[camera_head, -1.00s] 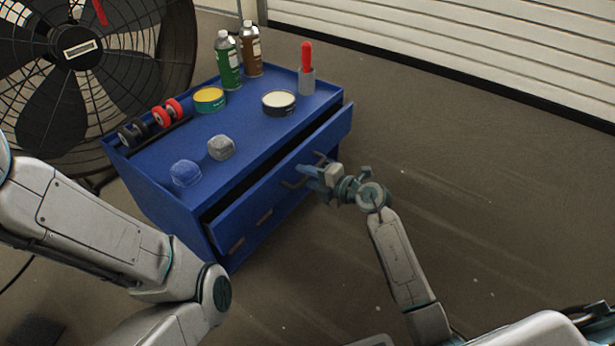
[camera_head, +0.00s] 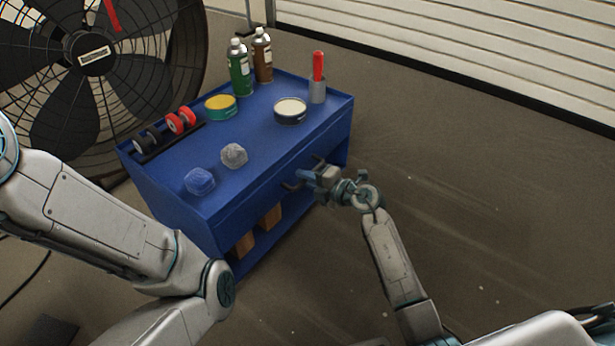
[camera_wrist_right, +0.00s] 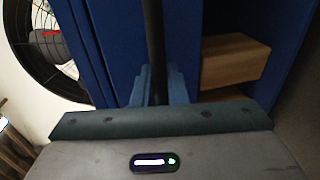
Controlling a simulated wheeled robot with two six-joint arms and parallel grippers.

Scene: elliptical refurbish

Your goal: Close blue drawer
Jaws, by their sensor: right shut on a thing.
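The blue drawer (camera_head: 250,213) is in the front of a blue cabinet (camera_head: 262,128). Its front sits about flush with the cabinet, and no gap shows above it. My right gripper (camera_head: 308,176) is at the drawer front, shut on the dark drawer handle (camera_head: 290,186). In the right wrist view the handle (camera_wrist_right: 155,45) is a dark bar running between the blue fingers (camera_wrist_right: 160,88). The gripper hides the middle of the handle in the head view. My left arm comes in from the left, but its gripper is out of view.
On the cabinet top stand a green spray can (camera_head: 240,72), a brown one (camera_head: 262,58), tins, tape rolls and two small lumps. Wooden blocks (camera_head: 270,216) lie on the open shelf below. A large fan (camera_head: 95,60) stands behind. The floor at right is clear.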

